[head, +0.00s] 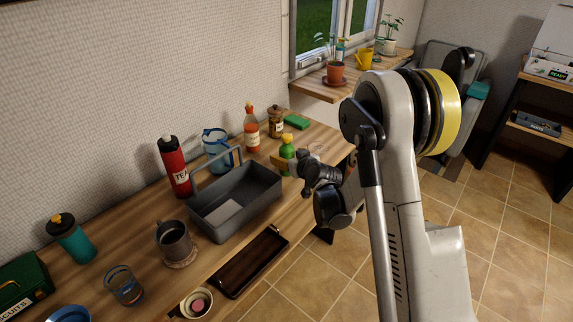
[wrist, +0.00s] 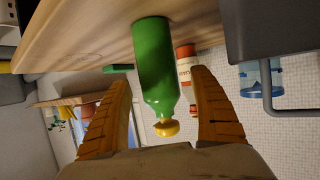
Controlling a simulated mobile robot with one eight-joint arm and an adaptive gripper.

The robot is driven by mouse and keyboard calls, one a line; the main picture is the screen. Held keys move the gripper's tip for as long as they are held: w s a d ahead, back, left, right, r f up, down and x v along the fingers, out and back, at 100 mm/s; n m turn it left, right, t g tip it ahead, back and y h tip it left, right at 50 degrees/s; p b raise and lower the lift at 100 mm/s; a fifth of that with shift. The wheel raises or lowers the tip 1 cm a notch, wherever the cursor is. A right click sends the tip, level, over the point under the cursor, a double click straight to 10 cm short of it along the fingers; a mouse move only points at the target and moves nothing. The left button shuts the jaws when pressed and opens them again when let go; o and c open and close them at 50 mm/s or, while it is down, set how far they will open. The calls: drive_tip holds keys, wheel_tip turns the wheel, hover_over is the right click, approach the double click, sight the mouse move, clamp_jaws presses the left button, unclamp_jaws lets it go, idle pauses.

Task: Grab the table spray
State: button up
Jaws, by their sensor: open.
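A green bottle with a yellow top (head: 287,147), which appears to be the table spray, stands upright on the wooden table near its right end. In the wrist view the green bottle (wrist: 157,65) appears upside down, between the two orange-brown fingers. My gripper (wrist: 160,88) is open, with one finger on each side of the bottle and visible gaps to it. In the head view my gripper (head: 284,164) is at the bottle and hides its lower part.
A grey caddy (head: 235,202) stands just left of the bottle. Behind are an orange-red sauce bottle (head: 251,132), a brown jar (head: 275,122) and a green sponge-like block (head: 297,121). A dark tray (head: 250,262) lies by the front edge.

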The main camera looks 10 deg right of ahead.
drive_tip(key=shift+w+f, duration=0.25)
drive_tip(key=shift+w, duration=0.4)
drive_tip(key=c, duration=1.5)
drive_tip(key=shift+r, duration=0.15)
